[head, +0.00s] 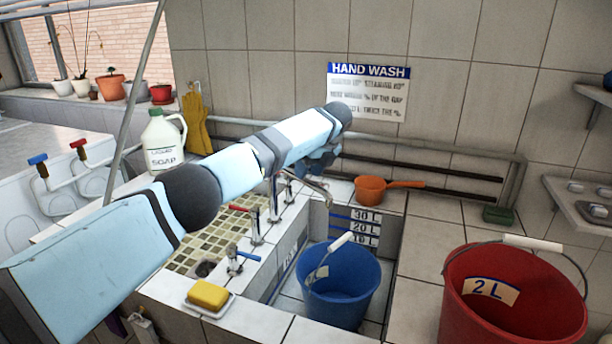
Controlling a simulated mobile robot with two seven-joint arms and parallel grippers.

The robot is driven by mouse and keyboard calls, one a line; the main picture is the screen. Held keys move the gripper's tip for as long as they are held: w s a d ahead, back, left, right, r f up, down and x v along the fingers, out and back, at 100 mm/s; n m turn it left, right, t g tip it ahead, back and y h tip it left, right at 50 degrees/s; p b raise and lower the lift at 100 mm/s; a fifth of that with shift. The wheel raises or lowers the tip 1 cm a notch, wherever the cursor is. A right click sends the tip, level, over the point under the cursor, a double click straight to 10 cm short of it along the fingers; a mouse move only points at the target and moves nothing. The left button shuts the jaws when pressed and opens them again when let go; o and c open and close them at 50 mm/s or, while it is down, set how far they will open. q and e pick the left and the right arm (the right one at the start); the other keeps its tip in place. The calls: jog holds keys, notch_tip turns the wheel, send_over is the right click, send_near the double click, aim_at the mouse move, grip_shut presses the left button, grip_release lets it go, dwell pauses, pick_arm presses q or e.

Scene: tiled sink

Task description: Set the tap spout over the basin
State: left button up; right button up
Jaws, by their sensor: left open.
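My left arm crosses the view from the lower left. My left gripper (322,166) is just above and behind the spout, mostly hidden by my wrist, and open. I cannot tell whether it touches the spout. My right gripper is out of view.
Taps with a red lever (238,208) and a blue lever (243,256) stand between the basins. A yellow soap (208,294) lies in front. An orange saucepan (371,190) is behind the deep basin, and a red bucket (512,300) stands at right. A soap jug (163,142) is behind my arm.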

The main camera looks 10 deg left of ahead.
pick_arm(q)
jog(key=v, duration=1.1)
jog(key=shift+r, duration=0.25)
jog(key=shift+d, duration=0.1)
